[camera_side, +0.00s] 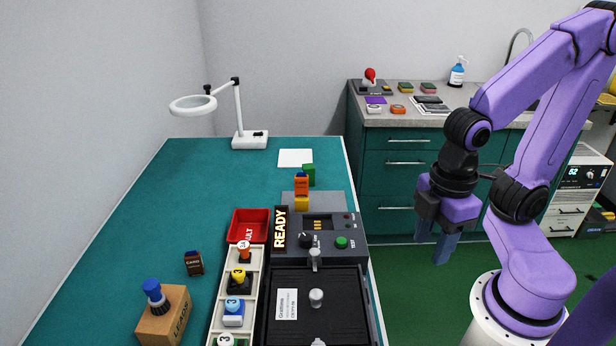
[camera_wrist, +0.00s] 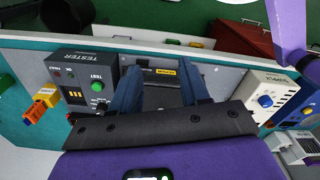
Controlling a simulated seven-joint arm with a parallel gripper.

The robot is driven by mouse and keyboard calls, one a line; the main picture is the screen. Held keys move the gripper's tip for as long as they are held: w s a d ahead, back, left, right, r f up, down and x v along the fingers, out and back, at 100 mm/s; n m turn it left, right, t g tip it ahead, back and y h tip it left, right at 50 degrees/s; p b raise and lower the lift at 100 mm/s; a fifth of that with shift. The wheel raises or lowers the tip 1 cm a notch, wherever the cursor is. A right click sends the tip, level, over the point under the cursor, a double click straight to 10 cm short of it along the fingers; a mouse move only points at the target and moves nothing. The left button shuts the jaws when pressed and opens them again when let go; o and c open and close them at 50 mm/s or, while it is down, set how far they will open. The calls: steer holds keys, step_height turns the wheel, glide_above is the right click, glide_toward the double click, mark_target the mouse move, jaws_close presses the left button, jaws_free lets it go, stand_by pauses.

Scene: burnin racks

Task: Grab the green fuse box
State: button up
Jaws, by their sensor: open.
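The green block (camera_side: 309,172), which looks like the green fuse box, stands on the teal table toward its far right edge in the side view. It is partly hidden behind an orange and yellow stack with a blue top (camera_side: 301,190). My gripper (camera_side: 435,242) hangs off the table's right side, fingers down, well to the right of the green block. Its fingers (camera_wrist: 160,75) are apart with nothing held between them.
The tester (camera_side: 330,238) with a green button stands in front of the stack. A red tray (camera_side: 249,224), a white rack of parts (camera_side: 217,322) and a black fixture (camera_side: 340,330) lie nearer. A lamp (camera_side: 236,115) stands at the back. The table's left middle is mostly clear.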

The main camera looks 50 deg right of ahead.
steer(key=o, duration=0.4)
steer(key=w+a+m+g+y, duration=0.2)
steer(key=w+a+m+g, duration=0.15)
steer(key=w+m, duration=1)
steer(key=m+t+y, duration=0.8)
steer(key=m+t, duration=0.3)
steer(key=m, duration=1.3)
glide_toward(310, 166)
steer(key=shift+y, duration=0.3)
steer(key=x, duration=0.5)
steer(key=f+x, duration=0.1)
steer(key=x, duration=0.4)
steer(key=shift+d+f, duration=0.1)
